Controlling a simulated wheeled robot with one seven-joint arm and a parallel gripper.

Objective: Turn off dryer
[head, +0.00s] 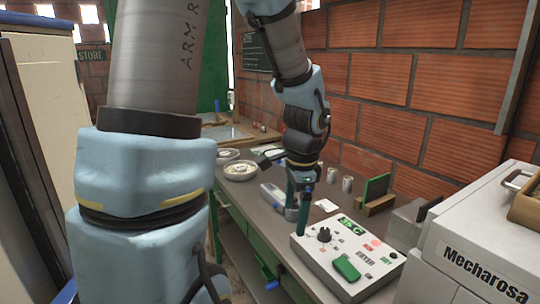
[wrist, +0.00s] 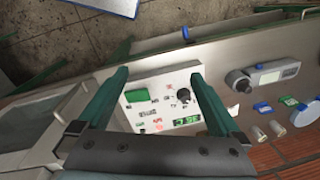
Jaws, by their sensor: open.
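A white control box (head: 325,264) stands on the bench, with a large green switch (head: 346,267), a black knob (head: 324,235), a green display (head: 351,224) and a small red light (head: 377,242). In the wrist view the green switch (wrist: 137,96), knob (wrist: 183,96) and display (wrist: 187,119) show between my fingers. My gripper (head: 298,217) is open and empty, its green fingers pointing down over the far left part of the box. In the wrist view its fingertips (wrist: 158,74) are apart. I cannot tell whether they touch the box. No separate dryer body is clearly recognisable.
A white Mecharosa machine (head: 482,250) stands right of the box. A brick wall (head: 445,100) runs behind the bench. Small metal cups (head: 347,184), a green board on a wooden block (head: 376,188), a grey scale-like device (head: 272,196) and round dishes (head: 240,171) stand farther back.

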